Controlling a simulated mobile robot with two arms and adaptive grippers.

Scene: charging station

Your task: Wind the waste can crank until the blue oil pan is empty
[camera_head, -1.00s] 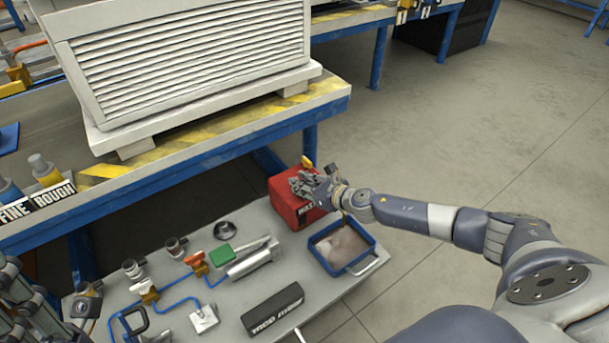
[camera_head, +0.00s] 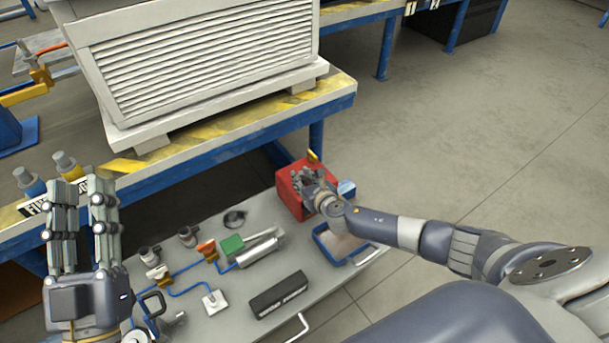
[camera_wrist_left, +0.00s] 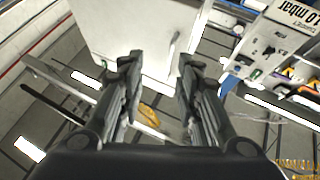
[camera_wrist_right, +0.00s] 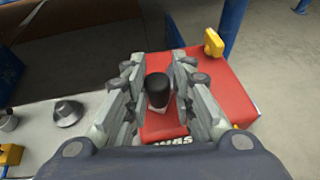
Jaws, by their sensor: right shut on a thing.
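The red waste can (camera_head: 287,194) stands on the low grey cart beside the blue oil pan (camera_head: 367,257). The rest of the crank is hidden. The pan holds something pale brownish, and my right wrist covers part of it, so its level is hard to tell. My left gripper (camera_head: 82,200) is raised at the left with its fingers apart, open and empty.
The cart top (camera_head: 262,215) carries blue piping with valves (camera_head: 208,250), a green-marked silver cylinder (camera_head: 258,250) and a black box (camera_head: 275,295). A blue-framed bench (camera_head: 240,128) with a large louvred unit (camera_head: 200,65) stands behind. Floor at the right is clear.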

